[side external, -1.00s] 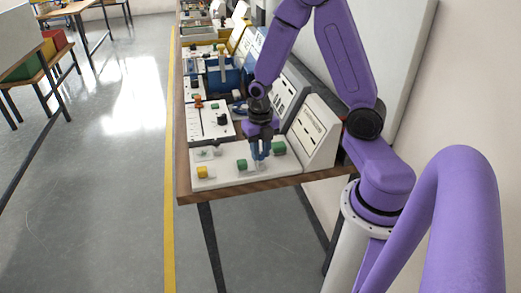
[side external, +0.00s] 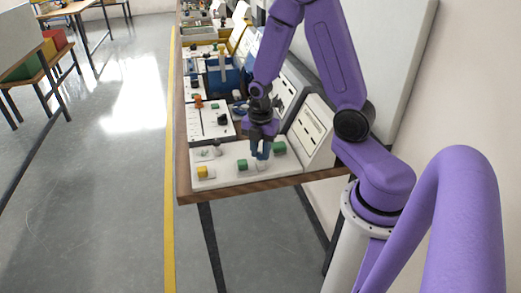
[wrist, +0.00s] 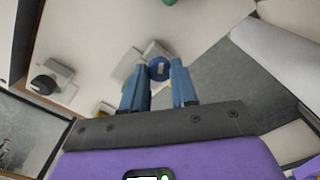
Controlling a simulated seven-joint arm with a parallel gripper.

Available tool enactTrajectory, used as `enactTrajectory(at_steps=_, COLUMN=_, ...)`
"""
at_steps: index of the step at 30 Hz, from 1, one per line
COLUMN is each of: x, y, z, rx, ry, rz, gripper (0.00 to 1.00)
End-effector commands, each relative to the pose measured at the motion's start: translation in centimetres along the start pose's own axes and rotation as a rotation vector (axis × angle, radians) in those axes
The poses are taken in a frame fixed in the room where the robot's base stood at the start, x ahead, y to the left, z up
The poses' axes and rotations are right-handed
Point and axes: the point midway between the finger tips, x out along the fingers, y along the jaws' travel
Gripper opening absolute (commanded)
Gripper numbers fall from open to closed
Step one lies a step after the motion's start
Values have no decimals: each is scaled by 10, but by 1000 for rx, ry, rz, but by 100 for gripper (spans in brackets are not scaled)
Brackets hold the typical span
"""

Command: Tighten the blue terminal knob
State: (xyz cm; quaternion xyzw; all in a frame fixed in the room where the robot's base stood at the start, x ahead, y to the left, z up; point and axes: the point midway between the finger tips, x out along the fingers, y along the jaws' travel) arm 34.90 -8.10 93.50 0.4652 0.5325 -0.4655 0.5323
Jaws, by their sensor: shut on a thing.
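The blue terminal knob (wrist: 158,69) is a small round cap with a white mark, seen between my fingertips in the wrist view. It stands beside a pale block on the white panel. My gripper (wrist: 155,77) has its two blue fingers closed about the knob, one on each side. In the side external view my gripper (side external: 260,155) points down at the front white panel (side external: 228,177), and its fingers hide the knob there.
Green knobs stand on the panel to the left (side external: 242,165) and right (side external: 279,149) of my gripper. A yellow knob (side external: 202,171) is at the panel's left front. A sloped white console (side external: 314,132) rises close on the right. More equipment lines the bench behind.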

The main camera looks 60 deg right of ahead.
Motion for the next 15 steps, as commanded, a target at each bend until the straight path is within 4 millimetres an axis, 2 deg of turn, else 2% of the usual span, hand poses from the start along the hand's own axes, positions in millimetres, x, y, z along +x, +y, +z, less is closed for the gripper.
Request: enactTrajectory(at_steps=15, x=-1, y=1, z=1, rx=494, ry=0, rz=2, gripper=0)
